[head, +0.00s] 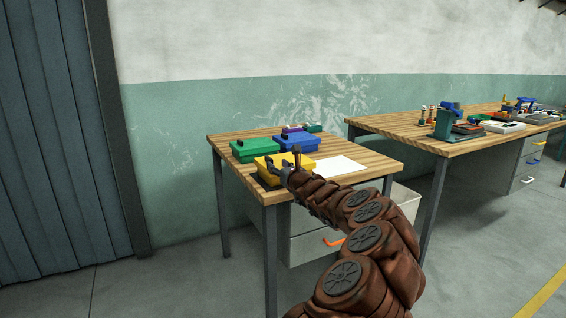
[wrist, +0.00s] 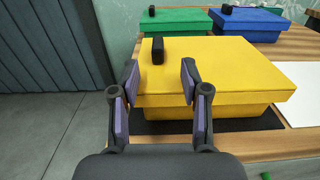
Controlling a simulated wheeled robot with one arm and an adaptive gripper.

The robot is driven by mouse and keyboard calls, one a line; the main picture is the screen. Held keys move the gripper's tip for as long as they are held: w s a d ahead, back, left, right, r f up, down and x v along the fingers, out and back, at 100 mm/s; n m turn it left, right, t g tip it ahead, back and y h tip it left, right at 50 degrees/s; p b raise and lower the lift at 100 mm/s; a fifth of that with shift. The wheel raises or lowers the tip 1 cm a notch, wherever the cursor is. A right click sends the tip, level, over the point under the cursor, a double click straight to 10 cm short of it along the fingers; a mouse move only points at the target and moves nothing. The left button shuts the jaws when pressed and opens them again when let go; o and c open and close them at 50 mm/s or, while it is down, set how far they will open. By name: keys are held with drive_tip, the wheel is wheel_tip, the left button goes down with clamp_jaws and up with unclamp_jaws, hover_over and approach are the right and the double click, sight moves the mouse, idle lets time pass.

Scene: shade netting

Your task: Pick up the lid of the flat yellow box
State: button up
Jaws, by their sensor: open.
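The flat yellow box (head: 268,162) stands near the front left of the small wooden table. In the wrist view its yellow lid (wrist: 225,65) is on, with a black block-shaped handle (wrist: 158,50) near its left end. My gripper (head: 282,168) is at the box in the head view. In the wrist view my gripper (wrist: 160,82) is open, its two fingers apart, with the handle beyond and between the fingertips. Nothing is held. The box rests on a dark mat (wrist: 205,124). In the head view my arm hides part of the box.
A green box (head: 257,150) and a blue box (head: 296,142) stand behind the yellow one, with a purple item (head: 292,129) farther back. A white sheet (head: 338,166) lies to the right. A second table (head: 435,145) holds tools. A wall is behind.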

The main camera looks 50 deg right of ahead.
sight(272, 161)
drive_tip(key=shift+x, duration=2.8)
drive_tip(key=shift+a, duration=0.1)
clamp_jaws()
